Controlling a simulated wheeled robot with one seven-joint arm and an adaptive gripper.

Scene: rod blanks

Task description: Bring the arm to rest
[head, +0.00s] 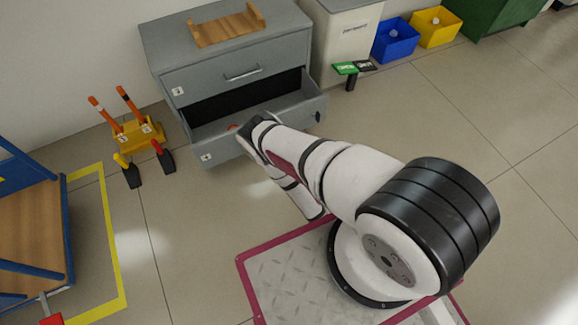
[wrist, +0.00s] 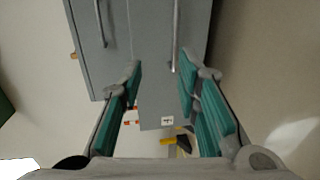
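My arm reaches from the lower right toward the grey drawer cabinet (head: 215,78) in the head view. My gripper (head: 254,128) is at the open lower drawer (head: 215,152), seen partly hidden by the arm; I cannot tell whether it touches. In the wrist view my gripper (wrist: 160,75) has its two teal-padded fingers spread apart, with nothing between them. The cabinet (wrist: 150,50) fills the view beyond the fingertips, turned on its side. A small orange-red thing (head: 232,127) shows in the drawer beside the gripper.
A wooden cradle (head: 226,27) lies on the cabinet. A yellow stand (head: 138,133) with orange posts is on the floor at left, near a blue-framed rack (head: 68,232). A white cabinet (head: 342,40), blue bin (head: 395,42) and yellow bin (head: 435,28) line the back. Right-hand floor is clear.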

